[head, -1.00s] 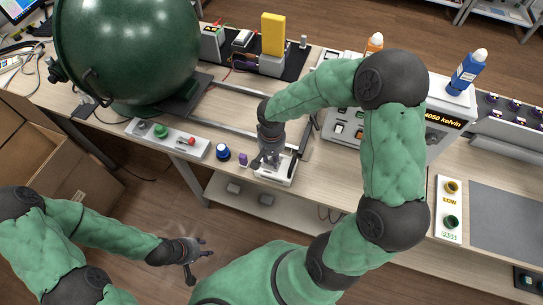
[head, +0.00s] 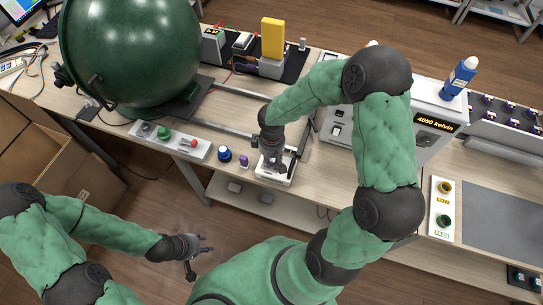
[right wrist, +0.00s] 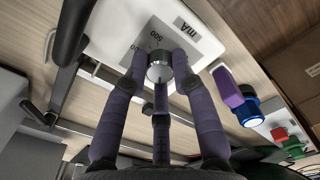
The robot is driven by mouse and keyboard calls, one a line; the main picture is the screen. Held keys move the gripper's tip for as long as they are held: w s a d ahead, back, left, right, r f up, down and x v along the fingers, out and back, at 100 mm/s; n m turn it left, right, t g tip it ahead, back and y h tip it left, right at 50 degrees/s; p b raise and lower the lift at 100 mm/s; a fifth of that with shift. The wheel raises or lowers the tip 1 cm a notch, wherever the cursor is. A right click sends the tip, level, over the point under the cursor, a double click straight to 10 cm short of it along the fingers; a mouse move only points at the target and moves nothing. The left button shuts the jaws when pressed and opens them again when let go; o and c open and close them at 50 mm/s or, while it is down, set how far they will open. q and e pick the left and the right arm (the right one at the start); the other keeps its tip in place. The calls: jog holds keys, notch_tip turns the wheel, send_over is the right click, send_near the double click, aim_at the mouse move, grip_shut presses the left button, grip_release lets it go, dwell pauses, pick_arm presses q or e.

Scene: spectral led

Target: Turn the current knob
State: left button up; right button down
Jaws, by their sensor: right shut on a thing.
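The current knob (right wrist: 160,68) is a round metallic knob on a white box (right wrist: 108,40) marked "mA" and "500" in the right wrist view. The box also shows in the head view (head: 287,180), near the front edge of the bench. My right gripper (right wrist: 158,78) is shut on the knob from above, its purple-grey fingers around it. In the head view my right gripper (head: 272,165) covers most of the knob. My left gripper (head: 202,256) is open and empty, over the floor in front of the bench.
A purple piece (head: 244,161) and a blue-topped knob (head: 225,154) stand just left of the box. A button panel (head: 168,142) lies further left, before the big green sphere (head: 130,50). A display box reading "4050 kelvin" (head: 437,122) stands right, partly behind my arm.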

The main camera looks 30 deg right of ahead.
aim_at(272, 160)
jog(key=n+p, duration=0.2)
jog(key=n, duration=0.2)
jog(key=shift+n, duration=0.3)
jog(key=shift+n+p, duration=1.1)
jog(key=shift+n, duration=0.8)
jog(key=c, duration=1)
grip_release()
notch_tip(272, 160, up, 12)
